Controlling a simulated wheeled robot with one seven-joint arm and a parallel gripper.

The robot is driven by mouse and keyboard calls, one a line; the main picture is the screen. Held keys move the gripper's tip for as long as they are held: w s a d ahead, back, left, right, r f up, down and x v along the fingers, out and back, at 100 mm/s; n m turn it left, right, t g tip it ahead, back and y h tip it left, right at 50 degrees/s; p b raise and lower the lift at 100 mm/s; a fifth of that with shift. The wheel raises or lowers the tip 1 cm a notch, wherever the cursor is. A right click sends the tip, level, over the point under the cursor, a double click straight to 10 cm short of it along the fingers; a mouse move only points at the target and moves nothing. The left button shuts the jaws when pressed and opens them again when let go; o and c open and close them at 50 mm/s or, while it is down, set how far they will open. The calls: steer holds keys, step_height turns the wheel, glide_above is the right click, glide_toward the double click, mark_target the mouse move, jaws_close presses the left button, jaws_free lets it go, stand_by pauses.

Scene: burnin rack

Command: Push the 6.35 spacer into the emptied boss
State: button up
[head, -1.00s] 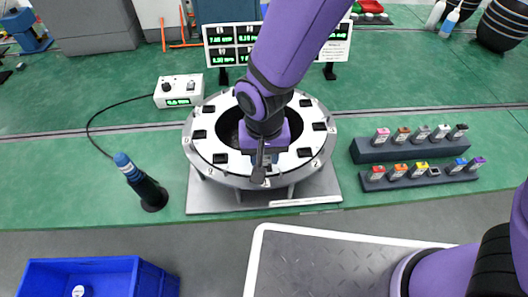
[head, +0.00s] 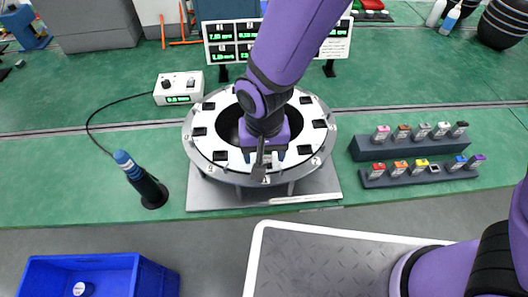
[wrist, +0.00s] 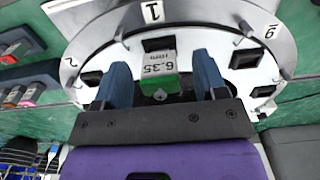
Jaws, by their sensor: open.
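My gripper (wrist: 160,76) is open, one blue-grey finger on each side of the spacer, with gaps between. In the head view my gripper (head: 265,160) is at the near side of the ring (head: 203,150), and my arm hides most of the spacer there.
Other dark bosses sit around the ring. Two dark racks (head: 375,151) with several coloured spacers stand at right. A blue-topped driver (head: 148,188) stands left, near a cabled control box (head: 180,89). A blue bin (head: 150,275) is at lower left.

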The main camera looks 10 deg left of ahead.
step_height(320, 180, up, 10)
steer(key=shift+r, duration=0.1)
stand_by(0.4)
steer(key=c, duration=0.6)
steer(key=shift+m, duration=0.6)
steer(key=c, duration=0.4)
steer(key=shift+m, duration=0.6)
jaws_close()
steer(key=m, duration=0.4)
steer(key=shift+w+m, duration=0.1)
steer(key=shift+m, duration=0.3)
steer(key=shift+f, duration=3.05)
